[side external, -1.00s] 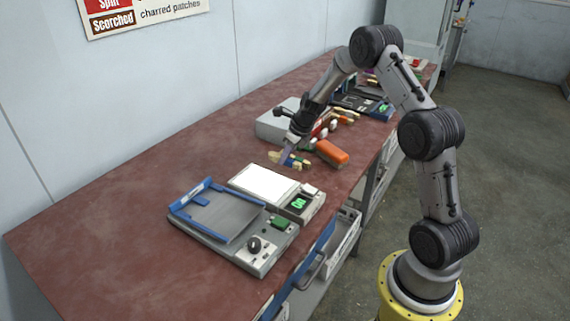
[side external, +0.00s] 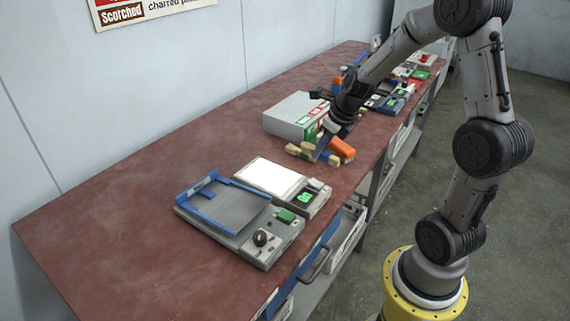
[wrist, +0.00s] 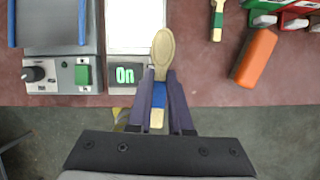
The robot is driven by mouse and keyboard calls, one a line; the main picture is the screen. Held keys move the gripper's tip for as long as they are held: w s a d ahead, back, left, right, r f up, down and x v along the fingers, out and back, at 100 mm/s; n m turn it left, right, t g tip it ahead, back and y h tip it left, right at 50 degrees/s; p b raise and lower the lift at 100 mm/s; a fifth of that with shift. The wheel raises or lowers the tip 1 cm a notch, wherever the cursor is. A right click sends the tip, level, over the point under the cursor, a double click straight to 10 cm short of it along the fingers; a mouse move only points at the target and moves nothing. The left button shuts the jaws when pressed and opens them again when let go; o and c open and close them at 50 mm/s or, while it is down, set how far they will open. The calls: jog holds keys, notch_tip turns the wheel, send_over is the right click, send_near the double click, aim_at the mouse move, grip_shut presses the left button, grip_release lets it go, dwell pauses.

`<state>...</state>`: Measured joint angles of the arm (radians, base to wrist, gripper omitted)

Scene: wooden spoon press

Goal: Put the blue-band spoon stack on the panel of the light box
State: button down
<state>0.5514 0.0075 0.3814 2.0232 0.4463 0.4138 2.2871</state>
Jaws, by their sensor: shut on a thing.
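The blue-band spoon stack (wrist: 163,50) is a pale wooden spoon bowl with a blue band on its handle; how many spoons it holds cannot be told. My gripper (wrist: 162,80) is shut on its handle. In the side view, my gripper (side external: 322,152) holds the stack (side external: 297,151) above the bench, to the right of the light box and apart from it. The light box (side external: 313,198) is grey with a bare white panel (side external: 268,177) and a lit green "On" display. In the wrist view, the panel (wrist: 128,25) is left of the spoon bowl.
A grey machine with a blue frame (side external: 222,203) stands left of the light box. An orange block (side external: 342,147) and a grey box (side external: 290,118) with green and red fronts are near my gripper. A green-band spoon (wrist: 217,20) lies nearby. The bench's left end is clear.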

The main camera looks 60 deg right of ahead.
jog(key=a+r, duration=0.4)
jog(key=a, duration=0.4)
jog(key=n, duration=0.1)
send_near(267, 174)
jog(key=shift+w+f, duration=0.75)
jog(key=shift+w+d+f, duration=0.1)
jog(key=shift+w+f, duration=0.2)
jog(key=shift+f, duration=0.15)
jog(key=shift+w+f, duration=0.1)
jog(key=shift+f, duration=1.5)
jog(key=shift+f, duration=0.15)
jog(key=c, duration=0.8)
grip_release()
jog(key=shift+c, duration=0.2)
